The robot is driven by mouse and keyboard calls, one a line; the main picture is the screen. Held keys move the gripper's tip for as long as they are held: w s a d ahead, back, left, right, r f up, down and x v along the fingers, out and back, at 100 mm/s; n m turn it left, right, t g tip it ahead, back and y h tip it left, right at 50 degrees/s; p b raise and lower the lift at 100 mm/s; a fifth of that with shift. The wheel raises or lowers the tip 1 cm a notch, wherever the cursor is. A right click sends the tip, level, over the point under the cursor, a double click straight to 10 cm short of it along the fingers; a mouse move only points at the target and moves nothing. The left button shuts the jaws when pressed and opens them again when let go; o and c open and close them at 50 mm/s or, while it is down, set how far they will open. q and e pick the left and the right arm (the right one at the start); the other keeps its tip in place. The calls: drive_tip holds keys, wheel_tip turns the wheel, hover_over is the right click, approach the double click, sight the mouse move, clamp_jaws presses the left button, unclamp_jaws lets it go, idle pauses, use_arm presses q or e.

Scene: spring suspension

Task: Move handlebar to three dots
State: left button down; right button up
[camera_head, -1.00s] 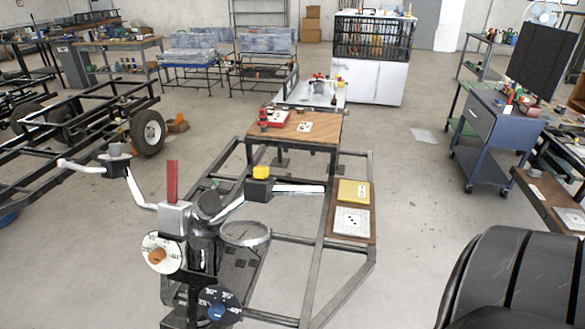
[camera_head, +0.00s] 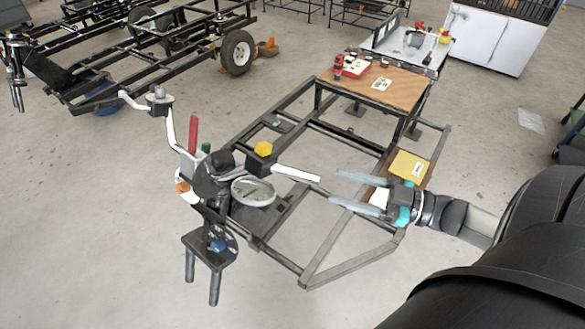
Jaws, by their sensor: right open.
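The handlebar has a white right grip (camera_head: 295,173), with a black block and yellow cap at its inner end. Its curved white left part (camera_head: 171,128) rises to a grey clamp at the upper left. It is on a dark upright stand (camera_head: 208,243). My right gripper (camera_head: 336,188) comes from the right, open and empty, its two pale fingers pointing at the grip's outer end, a small gap apart in the picture. The white three-dot card (camera_head: 379,197) lies on a wooden board, mostly hidden behind my right gripper. My left gripper is not in view.
A yellow card (camera_head: 408,165) lies beyond the three-dot card. A wooden table (camera_head: 350,80) with a red box stands at the back. A trailer with wheels (camera_head: 237,53) is at upper left.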

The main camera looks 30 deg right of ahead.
sight(274, 169)
drive_tip(key=x, duration=1.1)
drive_tip(key=shift+w+a+p, duration=0.25)
drive_tip(key=shift+w+p, duration=0.1)
clamp_jaws()
idle(1.0)
